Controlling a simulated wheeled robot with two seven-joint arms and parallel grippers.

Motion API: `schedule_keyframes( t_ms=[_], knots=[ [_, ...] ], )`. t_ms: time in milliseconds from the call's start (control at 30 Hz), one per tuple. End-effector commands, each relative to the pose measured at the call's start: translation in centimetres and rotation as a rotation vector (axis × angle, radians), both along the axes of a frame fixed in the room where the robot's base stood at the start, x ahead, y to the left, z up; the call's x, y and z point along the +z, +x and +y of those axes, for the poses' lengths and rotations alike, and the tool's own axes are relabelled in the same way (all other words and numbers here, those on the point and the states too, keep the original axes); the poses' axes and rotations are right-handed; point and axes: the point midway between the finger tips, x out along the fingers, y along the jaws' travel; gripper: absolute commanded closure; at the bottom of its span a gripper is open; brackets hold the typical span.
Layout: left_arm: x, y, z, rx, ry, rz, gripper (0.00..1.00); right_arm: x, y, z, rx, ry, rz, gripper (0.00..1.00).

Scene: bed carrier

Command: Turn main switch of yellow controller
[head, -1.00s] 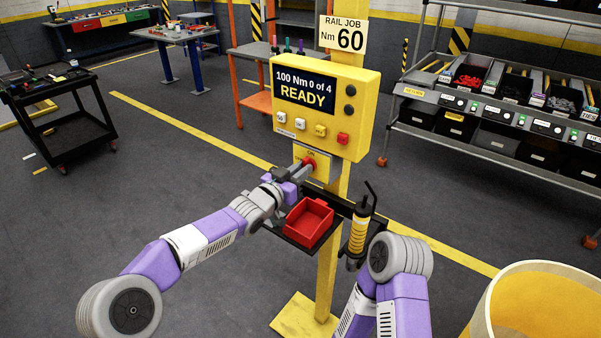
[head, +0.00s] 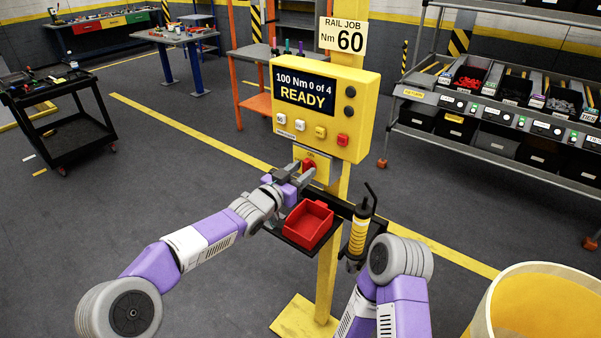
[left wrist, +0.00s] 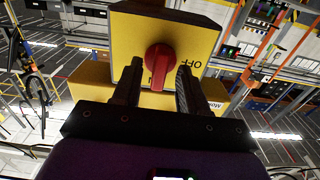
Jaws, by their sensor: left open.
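The yellow controller (head: 362,97) stands on a yellow post, its display reading "100 Nm 0 of 4 READY". Its red main switch (head: 309,166) is on a small yellow box below. In the left wrist view the red switch handle (left wrist: 159,66) lies upright in the picture, its lower end by partly hidden lettering; "OFF" shows upside down to its right. My left gripper (head: 301,174) is open at the switch. Its fingers (left wrist: 158,75) are on either side of the handle, with gaps visible. My right arm shows at lower right; its gripper is out of view.
Below the switch, a red bin (head: 307,224) sits on a black tray beside a black-and-yellow tool (head: 360,228). A yellow drum (head: 545,305) stands at the lower right. A black cart (head: 62,120) is at left, a parts rack (head: 500,105) at right.

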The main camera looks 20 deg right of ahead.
Motion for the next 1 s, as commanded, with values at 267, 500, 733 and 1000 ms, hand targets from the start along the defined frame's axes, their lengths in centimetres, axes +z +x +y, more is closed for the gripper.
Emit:
schedule_keyframes(
  t_ms=[267,500,733,1000],
  knots=[
    [0.1,-0.6,0.9,0.001,0.0,0.0,0.57,-0.1,0.0,0.0,0.0,0.0,0.0,0.57],
    [0.1,-2.7,3.5,0.001,0.001,0.0,0.57,0.0,0.0,0.0,0.0,0.0,0.0,0.57],
    [0.0,-4.2,5.6,0.001,-0.001,0.001,0.57,0.1,0.0,0.0,0.0,0.0,0.0,0.57],
    [0.0,-4.7,6.0,0.0,0.0,0.0,0.57,0.1,0.0,0.0,0.0,0.0,0.0,0.57]
  ],
)
